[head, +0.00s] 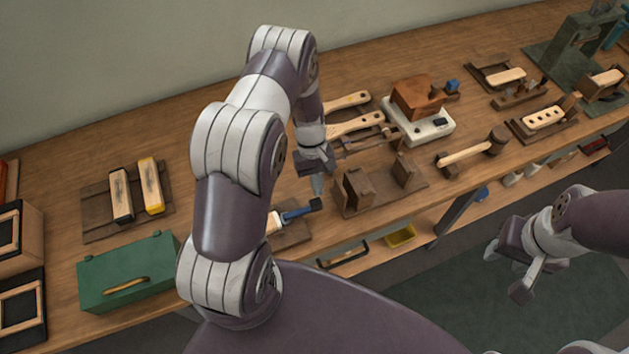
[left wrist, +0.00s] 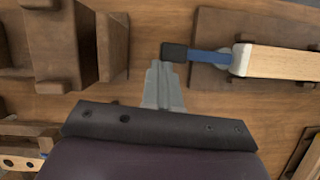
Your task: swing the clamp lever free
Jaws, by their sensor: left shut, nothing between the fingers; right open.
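My left gripper (head: 318,186) is shut and empty, pointing down over the bench. In the left wrist view its closed fingertips (left wrist: 158,68) are just beside the black end of a blue bar (left wrist: 210,57); I cannot tell whether they touch. The blue bar (head: 296,213) joins a pale wooden piece (left wrist: 280,62) on a dark wooden board. A brown wooden fixture with two upright blocks (head: 356,190) stands right of my left gripper, and part of it shows in the left wrist view (left wrist: 55,45). I cannot make out which part is the clamp lever. My right gripper (head: 507,272) is open and empty, off the bench front.
A green box (head: 128,272) stands on the bench at the left, with two brush blocks (head: 137,188) on a board behind it. A white scale (head: 425,128) with a brown block and a mallet (head: 473,150) lie right. A yellow bin (head: 400,236) sits below the bench edge.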

